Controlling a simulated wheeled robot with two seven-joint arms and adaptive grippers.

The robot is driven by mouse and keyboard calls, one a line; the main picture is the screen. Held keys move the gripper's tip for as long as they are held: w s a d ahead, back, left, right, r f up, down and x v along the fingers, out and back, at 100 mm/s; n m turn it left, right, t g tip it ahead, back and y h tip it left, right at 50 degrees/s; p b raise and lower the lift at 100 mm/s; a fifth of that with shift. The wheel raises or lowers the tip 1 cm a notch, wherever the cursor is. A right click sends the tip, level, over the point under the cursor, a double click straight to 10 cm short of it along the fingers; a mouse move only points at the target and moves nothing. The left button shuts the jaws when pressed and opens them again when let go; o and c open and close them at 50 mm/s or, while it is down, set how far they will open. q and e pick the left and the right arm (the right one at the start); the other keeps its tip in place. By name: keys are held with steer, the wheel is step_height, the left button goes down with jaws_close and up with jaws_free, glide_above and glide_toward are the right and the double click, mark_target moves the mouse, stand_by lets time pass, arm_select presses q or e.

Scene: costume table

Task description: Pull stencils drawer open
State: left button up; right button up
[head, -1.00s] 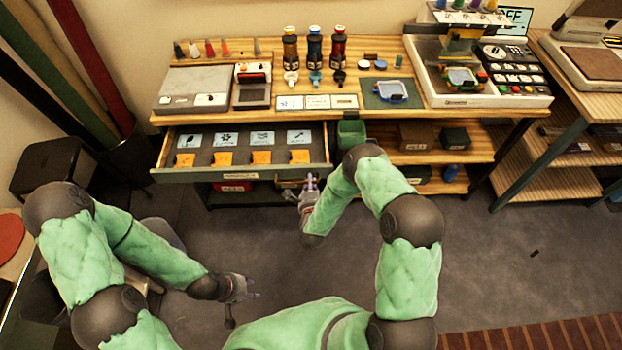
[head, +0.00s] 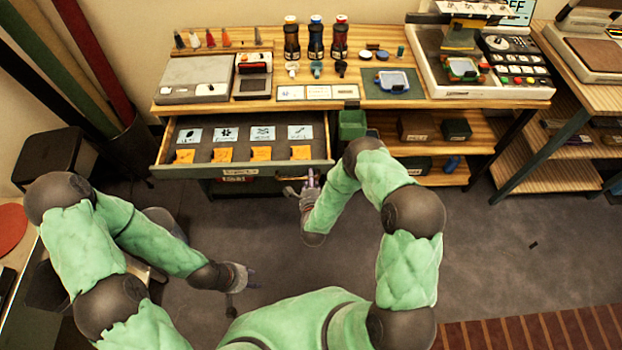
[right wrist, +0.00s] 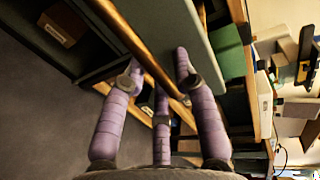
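A green-grey drawer (head: 325,170) stands pulled out from under the worktable. Its label is too small to read surely. It holds several picture cards (head: 262,133) and orange pieces (head: 261,153). My right gripper (head: 310,181) is at the right part of the drawer's front. In the right wrist view, the purple fingers of this gripper (right wrist: 160,85) are around a long brass handle bar (right wrist: 122,32), beside the drawer front (right wrist: 172,25). My left gripper (head: 250,279) hangs low over the floor, away from the drawer; its fingers are too small to judge.
The worktable (head: 210,107) carries several bottles (head: 315,40), a grey device (head: 195,80) and a press machine (head: 460,75). A green bin (head: 352,124) and dark boxes (head: 457,129) stand on the shelf right of the drawer.

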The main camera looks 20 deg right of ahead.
steer(key=v, duration=1.2)
stand_by(0.4)
steer(key=s+a+f+n+g+y, duration=0.3)
steer(key=a+f+n+g+y, duration=0.15)
steer(key=f+n+g, duration=0.4)
steer(key=s+r+n+g+y, duration=0.1)
steer(key=s+n+g+y, duration=0.1)
steer(key=s+n, duration=0.3)
steer(key=s+a+r+n+g+y, duration=0.1)
steer(key=s+n+g, duration=0.3)
steer(key=s, duration=0.3)
steer(key=shift+s+a+r+n+y, duration=0.3)
steer(key=shift+s+r+n+y, duration=0.1)
steer(key=shift+n, duration=0.25)
stand_by(3.7)
